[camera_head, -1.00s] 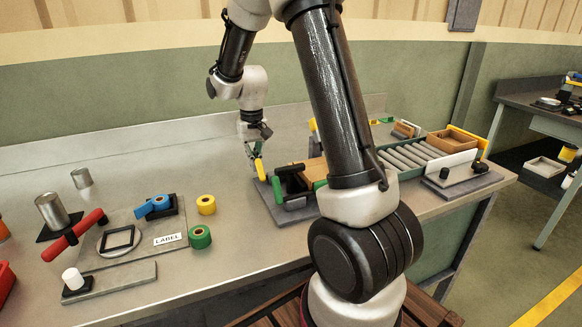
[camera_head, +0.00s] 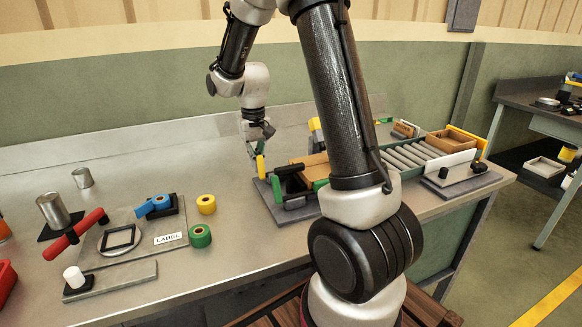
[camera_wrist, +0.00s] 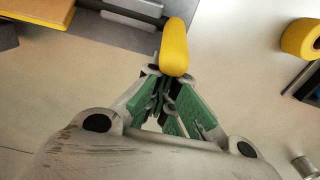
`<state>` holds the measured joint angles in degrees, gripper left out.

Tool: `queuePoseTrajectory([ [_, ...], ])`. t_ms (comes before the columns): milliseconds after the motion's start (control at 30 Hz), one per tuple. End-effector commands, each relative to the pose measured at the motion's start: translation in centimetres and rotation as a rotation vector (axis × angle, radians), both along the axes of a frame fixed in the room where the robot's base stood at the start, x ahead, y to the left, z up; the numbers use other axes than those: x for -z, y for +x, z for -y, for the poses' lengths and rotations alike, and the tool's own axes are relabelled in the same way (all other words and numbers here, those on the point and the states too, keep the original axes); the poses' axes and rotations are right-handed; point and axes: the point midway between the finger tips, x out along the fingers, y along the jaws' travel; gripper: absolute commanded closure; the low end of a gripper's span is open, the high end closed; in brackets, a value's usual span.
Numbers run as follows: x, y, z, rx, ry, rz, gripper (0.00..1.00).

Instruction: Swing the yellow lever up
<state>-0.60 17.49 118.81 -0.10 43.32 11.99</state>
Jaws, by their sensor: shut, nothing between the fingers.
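The yellow lever (camera_head: 261,167) is a short rounded handle at the left end of the roller conveyor's base on the bench. In the head view it stands nearly upright. The wrist view shows the yellow handle (camera_wrist: 175,45) running away from the fingertips towards a grey bar. My gripper (camera_head: 252,153) is at the lever's upper end, on its left side. In the wrist view my gripper (camera_wrist: 166,76) is shut, with its green-padded fingers together and empty. Its tips overlap the near end of the handle; whether they touch it, I cannot tell.
A green handle (camera_head: 278,188) and dark brackets stand just right of the lever. A cardboard box (camera_head: 310,165) sits behind, partly hidden by my arm. Rollers (camera_head: 412,157) continue right. Tape rolls (camera_head: 206,204) and a label plate lie left. The bench between is clear.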

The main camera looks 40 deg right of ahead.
Motion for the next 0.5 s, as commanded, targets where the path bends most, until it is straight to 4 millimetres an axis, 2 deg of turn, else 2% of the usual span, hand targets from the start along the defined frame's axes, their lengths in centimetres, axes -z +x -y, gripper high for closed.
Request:
queuePoseTrajectory([
  [33, 0.7, -0.8, -0.1, 0.007, 0.005, -0.025, 1.00],
  [167, 0.7, -0.8, -0.1, 0.007, 0.005, -0.024, 1.00],
  [500, -0.3, -1.6, -0.3, 0.007, 0.004, -0.022, 1.00],
])
